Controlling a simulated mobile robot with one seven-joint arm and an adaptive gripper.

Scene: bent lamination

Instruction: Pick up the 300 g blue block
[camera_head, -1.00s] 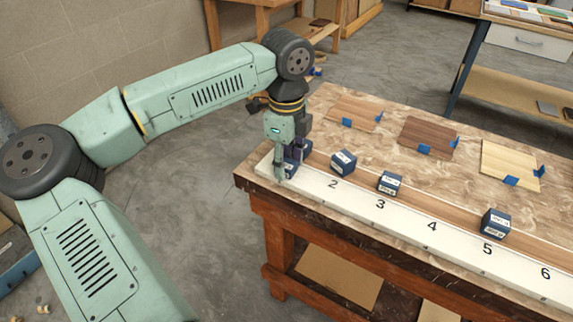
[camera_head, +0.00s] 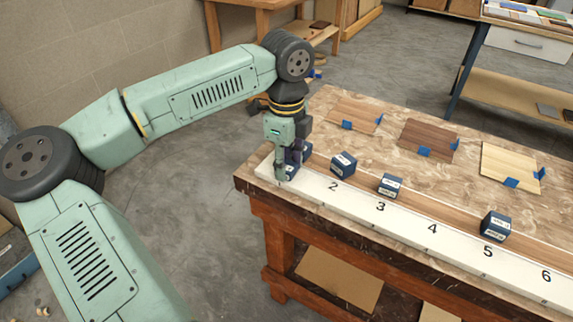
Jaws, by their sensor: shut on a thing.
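My gripper (camera_head: 287,169) points down at the left end of the white numbered strip (camera_head: 408,232). It is shut on a small blue block (camera_head: 291,172), which the fingers partly hide. I cannot tell whether this block touches the strip. Three other blue blocks with white labels stand to the right: one near number 2 (camera_head: 343,163), one near number 3 (camera_head: 389,185) and one near number 5 (camera_head: 495,225). The label print is too small to read, so I cannot tell which block is 300 g.
The strip runs along the front edge of the marbled workbench (camera_head: 390,152). Behind the blocks lie three wooden panels, one light brown (camera_head: 354,112), one dark brown (camera_head: 428,137) and one pale (camera_head: 508,164), with blue pieces at their edges. Bare benchtop lies between them.

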